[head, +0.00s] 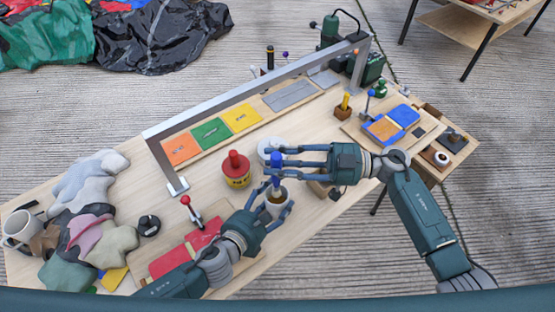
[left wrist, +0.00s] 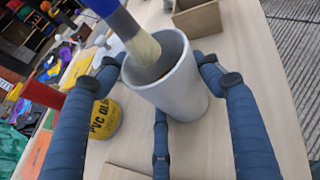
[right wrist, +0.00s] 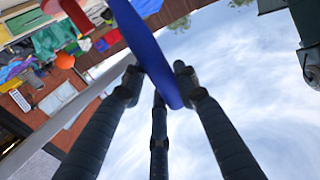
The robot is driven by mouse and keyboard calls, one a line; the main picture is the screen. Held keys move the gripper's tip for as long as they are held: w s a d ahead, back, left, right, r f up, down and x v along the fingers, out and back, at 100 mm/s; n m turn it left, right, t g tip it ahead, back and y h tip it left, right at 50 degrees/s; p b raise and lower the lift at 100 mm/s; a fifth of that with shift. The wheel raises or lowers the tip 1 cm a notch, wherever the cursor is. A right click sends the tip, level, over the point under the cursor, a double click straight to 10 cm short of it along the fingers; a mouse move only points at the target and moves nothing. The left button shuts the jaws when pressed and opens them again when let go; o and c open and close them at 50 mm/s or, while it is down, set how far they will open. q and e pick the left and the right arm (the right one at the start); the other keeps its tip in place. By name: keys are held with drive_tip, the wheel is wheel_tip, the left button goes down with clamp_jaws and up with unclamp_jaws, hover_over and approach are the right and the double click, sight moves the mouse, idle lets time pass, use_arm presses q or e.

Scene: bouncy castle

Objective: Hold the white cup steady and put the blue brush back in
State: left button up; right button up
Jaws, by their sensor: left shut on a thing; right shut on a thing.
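The white cup (left wrist: 182,88) stands upright on the workbench, seen from above in the left wrist view. My left gripper (head: 277,208) is shut around it, with fingers on both sides of its wall. The blue brush (head: 276,160) is upright in the head view, bristles down. My right gripper (head: 271,157) is shut on its blue handle (right wrist: 150,55). In the left wrist view the pale bristles (left wrist: 147,48) are at the cup's mouth, inside its rim. The depth of the tip in the cup is hard to tell.
A yellow glue can (head: 237,178) with a red lid stands left of the cup. A pale round container (head: 266,146) stands behind the brush. A small wooden box (left wrist: 198,18) is near the cup. A grey metal frame (head: 260,88) spans the bench. Cloths (head: 90,195) lie at the left.

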use_arm(q)
drive_tip(key=shift+a+f, duration=0.1)
drive_tip(key=shift+f, duration=0.05)
use_arm(e)
drive_tip(key=shift+f, duration=0.3)
drive_tip(key=shift+f, duration=0.45)
drive_tip(key=shift+f, duration=0.25)
drive_tip(key=shift+f, duration=0.35)
drive_tip(key=shift+f, duration=0.35)
idle(0.6)
drive_tip(key=shift+f, duration=0.4)
drive_tip(key=shift+f, duration=0.2)
drive_tip(key=o, duration=1.2)
